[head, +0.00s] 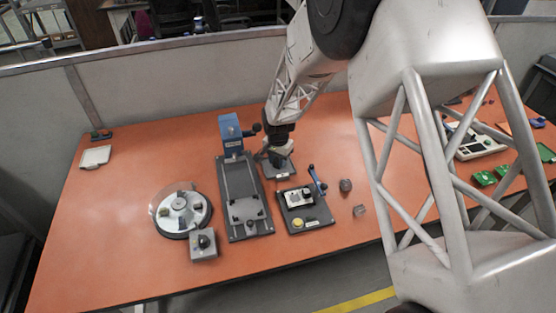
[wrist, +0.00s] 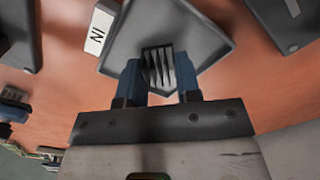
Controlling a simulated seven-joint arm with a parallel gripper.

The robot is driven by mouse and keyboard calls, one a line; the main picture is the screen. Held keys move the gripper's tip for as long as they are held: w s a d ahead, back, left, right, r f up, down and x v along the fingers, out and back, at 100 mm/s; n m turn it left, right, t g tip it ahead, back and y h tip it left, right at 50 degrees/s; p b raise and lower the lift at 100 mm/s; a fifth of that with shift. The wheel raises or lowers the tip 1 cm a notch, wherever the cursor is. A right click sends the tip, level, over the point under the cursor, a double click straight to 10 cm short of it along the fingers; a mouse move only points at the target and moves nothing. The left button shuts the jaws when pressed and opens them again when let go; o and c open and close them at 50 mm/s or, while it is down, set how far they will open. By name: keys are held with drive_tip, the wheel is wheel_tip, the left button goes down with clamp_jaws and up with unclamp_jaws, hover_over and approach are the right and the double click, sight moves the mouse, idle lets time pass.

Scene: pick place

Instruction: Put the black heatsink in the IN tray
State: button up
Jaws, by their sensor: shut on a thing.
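The black heatsink (wrist: 158,66), a small finned block, sits between the blue fingers of my gripper (wrist: 158,82) in the wrist view. The gripper is shut on it. The heatsink shows against the grey IN tray (wrist: 205,30), whose white label (wrist: 100,30) reads IN. I cannot tell whether the heatsink touches the tray floor. In the head view my gripper (head: 279,155) is over the IN tray (head: 283,176), which it partly covers; the heatsink cannot be made out there.
A blue-headed press (head: 231,135) on a long dark base stands just left of the tray. A fixture with a blue lever (head: 303,208) is in front. A round dial plate (head: 181,212) lies further left. Small grey parts (head: 346,185) lie to the right.

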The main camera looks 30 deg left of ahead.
drive_tip(key=shift+f, duration=0.15)
drive_tip(key=o, duration=0.8)
drive_tip(key=shift+r, duration=3.9)
